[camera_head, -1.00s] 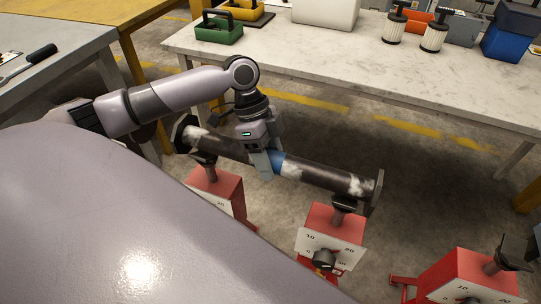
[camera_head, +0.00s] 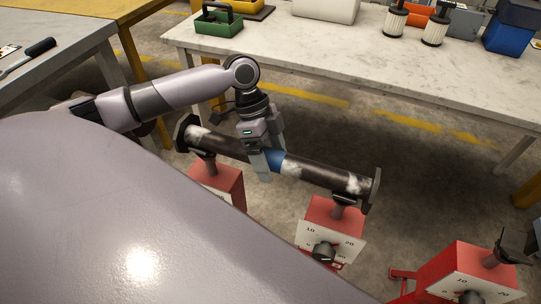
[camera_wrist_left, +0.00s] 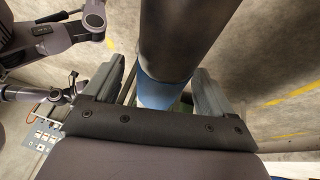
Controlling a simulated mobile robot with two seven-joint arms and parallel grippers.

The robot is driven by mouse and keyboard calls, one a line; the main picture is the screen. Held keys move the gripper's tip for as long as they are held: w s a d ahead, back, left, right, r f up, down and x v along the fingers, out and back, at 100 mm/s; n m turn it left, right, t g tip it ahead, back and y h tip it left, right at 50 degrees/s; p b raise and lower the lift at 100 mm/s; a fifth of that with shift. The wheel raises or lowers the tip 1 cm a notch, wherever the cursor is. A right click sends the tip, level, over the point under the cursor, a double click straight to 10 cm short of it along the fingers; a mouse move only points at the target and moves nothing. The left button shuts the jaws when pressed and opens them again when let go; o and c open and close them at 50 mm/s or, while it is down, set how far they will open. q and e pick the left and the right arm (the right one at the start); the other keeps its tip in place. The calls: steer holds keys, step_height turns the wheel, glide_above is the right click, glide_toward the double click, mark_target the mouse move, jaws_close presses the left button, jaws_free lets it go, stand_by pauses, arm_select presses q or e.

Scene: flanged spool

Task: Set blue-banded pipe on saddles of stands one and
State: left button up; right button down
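The blue-banded pipe (camera_head: 318,172) is dark with whitish patches and a flange at each end. It lies across the left red stand (camera_head: 222,182) and the middle red stand (camera_head: 333,218), seemingly resting on their saddles. Its right flange hangs just beyond the middle stand's post. My left gripper (camera_head: 270,160) straddles the pipe at the blue band from above. In the left wrist view the fingers stand on both sides of the blue band (camera_wrist_left: 163,92), with a narrow gap showing, so it looks open. My right gripper is not seen in the head view.
A third red stand (camera_head: 462,272) with an empty dark saddle (camera_head: 511,247) stands at the lower right. A pale worktable (camera_head: 400,65) with a green caddy (camera_head: 218,24) and filters is behind. A grey table (camera_head: 60,60) is at the left. Floor beneath the worktable is clear.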

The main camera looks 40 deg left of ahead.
mark_target(268, 150)
arm_select(q)
steer(key=shift+s+f, duration=0.1)
steer(key=shift+f, duration=0.15)
steer(key=v, duration=0.7)
steer(key=shift+d, duration=0.1)
steer(key=shift+r, duration=0.25)
steer(key=shift+r+p, duration=0.1)
steer(key=shift+p, duration=0.3)
